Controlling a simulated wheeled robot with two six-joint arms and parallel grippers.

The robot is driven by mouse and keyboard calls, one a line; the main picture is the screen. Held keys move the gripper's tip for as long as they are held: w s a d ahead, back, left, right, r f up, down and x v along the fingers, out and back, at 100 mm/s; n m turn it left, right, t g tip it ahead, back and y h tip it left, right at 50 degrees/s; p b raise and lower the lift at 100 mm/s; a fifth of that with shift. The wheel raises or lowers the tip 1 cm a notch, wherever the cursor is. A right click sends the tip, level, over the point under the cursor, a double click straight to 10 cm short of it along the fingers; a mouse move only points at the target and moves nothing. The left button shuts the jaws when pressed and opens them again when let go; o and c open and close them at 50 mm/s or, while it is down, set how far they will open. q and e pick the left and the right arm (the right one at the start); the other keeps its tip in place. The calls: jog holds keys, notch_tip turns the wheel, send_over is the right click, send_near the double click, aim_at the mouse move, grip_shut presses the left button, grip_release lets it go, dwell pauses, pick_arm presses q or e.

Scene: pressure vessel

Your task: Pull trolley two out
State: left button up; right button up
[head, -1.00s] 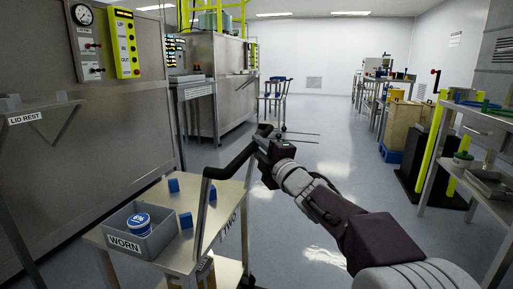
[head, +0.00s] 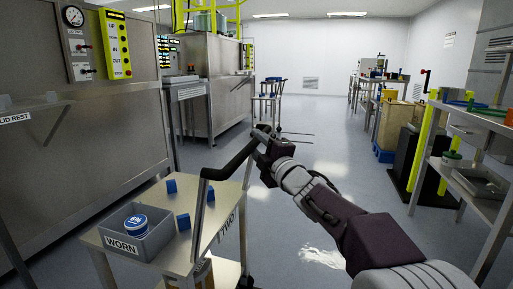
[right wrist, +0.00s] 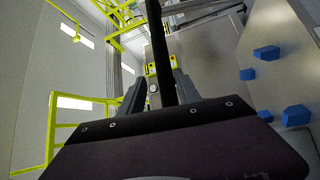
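Trolley two (head: 228,200) stands at the lower middle left of the head view, a pale metal cart with "TWO" on its side. Its black handle (head: 228,160) rises at the right end. My right gripper (head: 264,138) is at the far end of the handle and looks shut on it. In the right wrist view, the black handle bar (right wrist: 161,50) runs between the two grey fingers (right wrist: 160,92). A grey bin (head: 153,240) marked "WORN" sits on the trolley top with a blue-and-white round item (head: 136,224) inside. My left gripper is out of view.
Several blue blocks (head: 172,186) sit on the trolley top. A large steel vessel wall (head: 60,130) with a lid rest shelf is close on the left. Shelving (head: 480,130) and a yellow post (head: 421,150) line the right. The floor (head: 320,160) between is clear.

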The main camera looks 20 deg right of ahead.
jog(key=shift+f, duration=0.2)
jog(key=shift+s, duration=0.1)
jog(key=p+v, duration=0.2)
jog(key=v, duration=0.7)
